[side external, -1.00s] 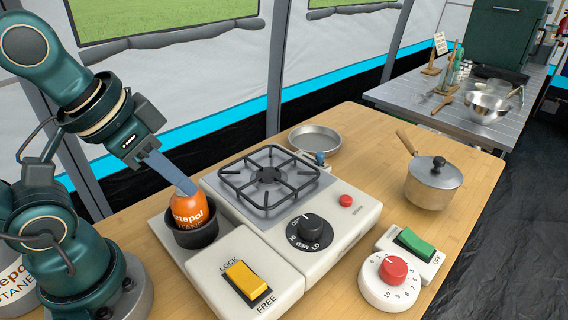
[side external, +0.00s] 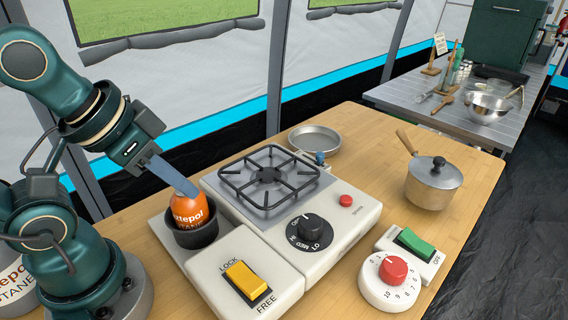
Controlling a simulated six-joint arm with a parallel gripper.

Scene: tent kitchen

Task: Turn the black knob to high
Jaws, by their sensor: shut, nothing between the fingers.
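The black knob (side external: 310,230) sits on the front face of the white stove (side external: 350,215). Its dial carries the words LO, MED and HI, and a pale pointer line shows on the knob's top. My gripper (side external: 190,188) is shut and empty, its fingers together at the top of the orange gas canister (side external: 191,210). Whether the fingertips touch the canister or are just in front of it, I cannot tell. The gripper is to the left of the knob and apart from it.
A yellow LOCK/FREE switch (side external: 246,278) is left of the knob. A black pot grate (side external: 268,176) stands behind it. A red dial timer (side external: 392,270), a green switch (side external: 414,240) and a lidded saucepan (side external: 432,185) are at the right. A metal pan (side external: 315,138) lies behind.

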